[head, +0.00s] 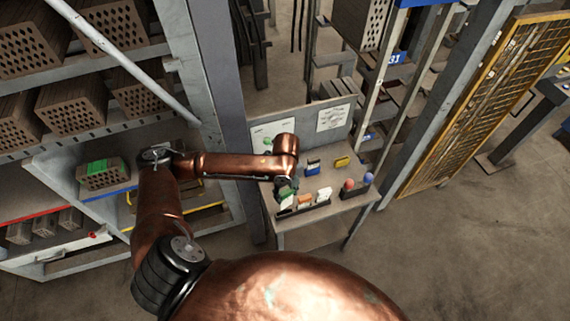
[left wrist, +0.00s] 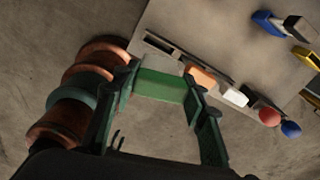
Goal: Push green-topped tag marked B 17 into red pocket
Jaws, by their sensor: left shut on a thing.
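My left gripper (head: 285,187) is over the small grey table. It is shut on a green-topped tag (head: 287,200), whose green top (left wrist: 160,86) lies between the two fingers in the left wrist view. The tag's marking is not readable. The tag is at the left end of a dark rack (head: 318,212); I cannot tell whether it stands in the rack or just above it. An orange-topped tag (head: 305,200) and a white-topped tag (head: 324,194) stand in the rack. I cannot make out a red pocket. My right gripper is not in view.
A red ball-shaped top (head: 348,184) and a blue one (head: 369,178) stand at the table's right. A blue item (head: 313,167) and a yellow item (head: 342,162) lie behind. Shelves of hollow bricks (head: 70,106) fill the left, one with a red edge (head: 32,216).

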